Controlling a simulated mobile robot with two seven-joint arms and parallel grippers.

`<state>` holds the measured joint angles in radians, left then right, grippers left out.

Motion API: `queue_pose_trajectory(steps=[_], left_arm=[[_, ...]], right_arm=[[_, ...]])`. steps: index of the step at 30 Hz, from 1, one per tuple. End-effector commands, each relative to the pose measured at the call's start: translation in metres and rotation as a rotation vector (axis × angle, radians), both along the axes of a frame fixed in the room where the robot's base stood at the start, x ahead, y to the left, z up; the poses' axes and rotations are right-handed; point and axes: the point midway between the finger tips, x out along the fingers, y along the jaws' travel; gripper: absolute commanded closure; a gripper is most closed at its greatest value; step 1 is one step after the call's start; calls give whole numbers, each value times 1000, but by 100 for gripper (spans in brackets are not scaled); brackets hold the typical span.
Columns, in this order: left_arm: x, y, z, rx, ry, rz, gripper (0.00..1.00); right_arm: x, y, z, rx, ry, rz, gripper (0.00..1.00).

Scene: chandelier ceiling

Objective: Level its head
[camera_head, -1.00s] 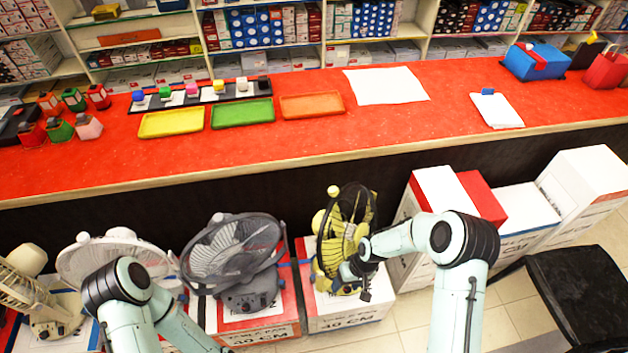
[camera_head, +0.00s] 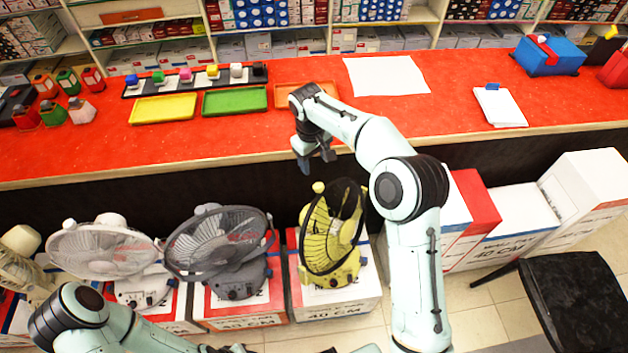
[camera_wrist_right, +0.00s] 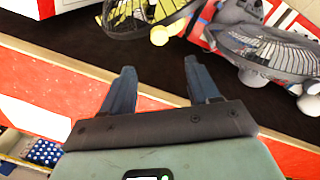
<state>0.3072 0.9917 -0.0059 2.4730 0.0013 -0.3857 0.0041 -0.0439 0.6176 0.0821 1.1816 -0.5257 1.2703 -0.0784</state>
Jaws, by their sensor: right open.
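The yellow fan (camera_head: 328,262) stands on a white and red box, its dark wire cage turned sideways and leaning a little. A dark grey fan (camera_head: 228,250) stands left of it with its round cage tilted upward. A white fan (camera_head: 105,252) stands further left, and a cream fan (camera_head: 20,255) is cut off at the edge. My right gripper (camera_head: 316,160) is open and empty at the counter's front edge, above and apart from the yellow fan. In the right wrist view its fingers (camera_wrist_right: 160,80) are spread, with the yellow fan (camera_wrist_right: 148,14) beyond.
A red counter (camera_head: 230,135) runs across behind the fans, holding yellow (camera_head: 163,108) and green (camera_head: 235,100) trays, paper and a blue box (camera_head: 548,55). White and red boxes (camera_head: 510,222) stand at right, near a black seat (camera_head: 580,295).

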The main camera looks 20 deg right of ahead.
Motion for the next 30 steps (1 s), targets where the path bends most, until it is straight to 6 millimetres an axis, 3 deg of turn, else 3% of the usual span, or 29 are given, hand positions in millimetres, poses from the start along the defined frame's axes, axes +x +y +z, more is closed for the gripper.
queue_pose_trajectory(steps=[6,15,21,30], left_arm=[[-7,0,-9,1,8,0,57],[-9,0,-12,0,11,0,57],[-10,0,-13,0,11,0,57],[-10,0,-13,0,11,0,57]], right_arm=[[0,-4,-51,1,8,-1,39],[2,-9,-102,2,5,-1,39],[3,-10,-115,2,2,0,39],[3,-11,-116,1,1,-1,43]])
